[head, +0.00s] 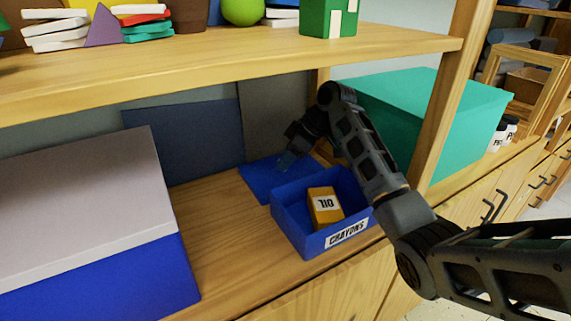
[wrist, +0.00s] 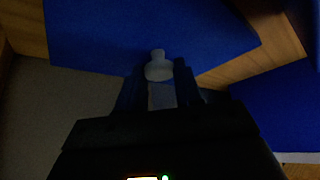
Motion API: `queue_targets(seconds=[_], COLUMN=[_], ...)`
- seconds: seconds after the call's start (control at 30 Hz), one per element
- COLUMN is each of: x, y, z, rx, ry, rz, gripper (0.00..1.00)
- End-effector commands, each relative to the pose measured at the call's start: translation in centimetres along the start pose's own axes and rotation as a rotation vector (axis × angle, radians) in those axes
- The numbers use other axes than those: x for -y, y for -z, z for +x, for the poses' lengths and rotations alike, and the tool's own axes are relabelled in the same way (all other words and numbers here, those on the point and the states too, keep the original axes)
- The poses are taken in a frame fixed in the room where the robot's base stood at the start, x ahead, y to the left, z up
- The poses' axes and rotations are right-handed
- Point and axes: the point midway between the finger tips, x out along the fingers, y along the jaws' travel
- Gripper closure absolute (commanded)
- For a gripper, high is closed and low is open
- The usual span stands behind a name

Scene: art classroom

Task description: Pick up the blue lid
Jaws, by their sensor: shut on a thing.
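The blue lid (head: 262,181) is a flat blue panel behind the crayons box on the lower shelf. In the wrist view the lid (wrist: 110,30) fills the upper part, with a pale rounded knob (wrist: 158,67) at its near side. My gripper (head: 288,160) is at the lid, reaching in from the right. In the wrist view my gripper (wrist: 160,75) has its fingers on both sides of the knob and is shut on it. Whether the lid touches the shelf is hard to tell.
The open blue crayons box (head: 290,222) holds a yellow box marked OIL (head: 325,205). A large blue box with a grey lid (head: 80,200) stands at left. A teal box (head: 440,115) is at right behind a shelf post (head: 455,90). The upper shelf (head: 230,60) hangs above.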

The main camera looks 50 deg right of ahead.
Motion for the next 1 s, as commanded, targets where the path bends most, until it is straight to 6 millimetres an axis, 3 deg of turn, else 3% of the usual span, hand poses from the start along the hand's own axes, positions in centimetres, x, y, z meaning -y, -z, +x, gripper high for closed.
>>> queue_targets(seconds=[0.27, 0.57, 1.0], x=[-0.1, -0.1, 8.3], y=[1.2, 3.9, 8.5], z=[-1.8, -5.9, -2.7], rx=[-0.002, -0.002, -0.001], ry=[-0.002, -0.003, 0.002], rz=[-0.003, -0.003, -0.006], gripper=[0.97, 0.97, 0.97])
